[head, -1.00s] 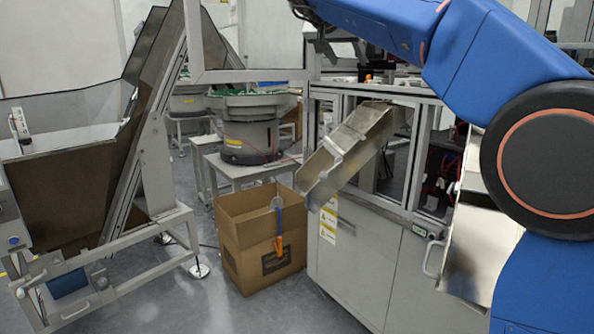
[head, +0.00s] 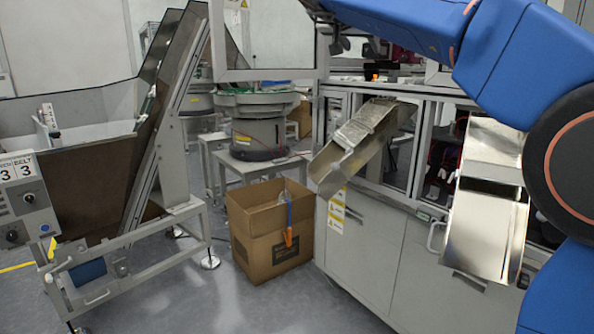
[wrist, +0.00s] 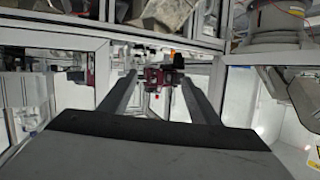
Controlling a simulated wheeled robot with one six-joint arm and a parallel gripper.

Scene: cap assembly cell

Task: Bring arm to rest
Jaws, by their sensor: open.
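My blue arm (head: 500,45) reaches across the upper right of the head view, with its forearm running to the upper left. My gripper (wrist: 158,82) shows in the wrist view as two long dark fingers spread apart, with nothing held between them. The fingers point toward a cluttered background of machine frames, with a red and dark part seen between them at a distance. In the head view the gripper end is mostly cut off or hidden at the top edge.
A metal chute (head: 362,145) slopes out of the grey machine cabinet (head: 372,245); a second chute (head: 484,235) hangs at right. An open cardboard box (head: 262,253) stands on the floor. A framed conveyor hopper (head: 92,190) is at left. Grey floor (head: 215,305) is clear in front.

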